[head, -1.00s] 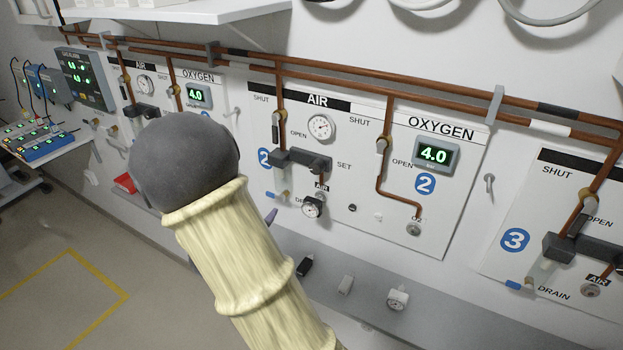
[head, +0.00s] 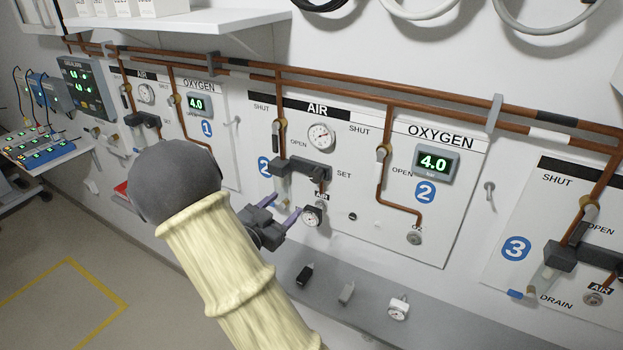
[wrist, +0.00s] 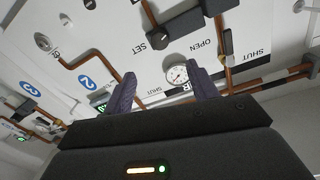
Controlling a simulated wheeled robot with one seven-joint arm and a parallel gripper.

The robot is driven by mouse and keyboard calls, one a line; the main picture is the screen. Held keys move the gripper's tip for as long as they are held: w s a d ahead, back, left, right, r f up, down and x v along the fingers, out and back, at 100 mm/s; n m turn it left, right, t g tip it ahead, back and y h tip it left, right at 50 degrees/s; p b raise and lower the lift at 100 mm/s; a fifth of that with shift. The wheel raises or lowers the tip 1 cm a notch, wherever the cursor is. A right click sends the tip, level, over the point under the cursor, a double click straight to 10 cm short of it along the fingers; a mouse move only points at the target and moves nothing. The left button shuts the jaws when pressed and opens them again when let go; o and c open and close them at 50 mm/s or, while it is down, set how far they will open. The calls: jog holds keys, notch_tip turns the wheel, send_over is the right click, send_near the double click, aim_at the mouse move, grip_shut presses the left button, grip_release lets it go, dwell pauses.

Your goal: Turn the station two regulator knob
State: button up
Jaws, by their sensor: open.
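The station two AIR panel holds a dark grey regulator block (head: 300,166) below the dial gauge (head: 321,137), with a SET label at its right. The regulator knob (head: 317,173) is a small dark part at the block's right end. In the wrist view, the dark round knob (wrist: 162,40) lies beside SET, above the gap between my fingers. My gripper (head: 284,208) is open and empty, with its purple fingers in front of the panel, below and left of the knob. In the wrist view my gripper (wrist: 162,86) has its fingers wide apart, clear of the knob.
The OXYGEN display (head: 433,162) reads 4.0 right of the AIR panel. Copper pipes (head: 400,95) run above the panels. A grey ledge (head: 350,315) with small fittings runs below. Station three (head: 560,230) is at right.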

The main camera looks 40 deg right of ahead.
aim_at(314, 178)
jog(key=p+x, duration=0.4)
jog(key=x, duration=0.9)
jog(key=shift+w+d, duration=0.1)
jog(key=shift+d, duration=0.3)
jog(key=shift+f, duration=0.1)
jog(key=shift+c, duration=0.5)
jog(key=c, duration=0.9)
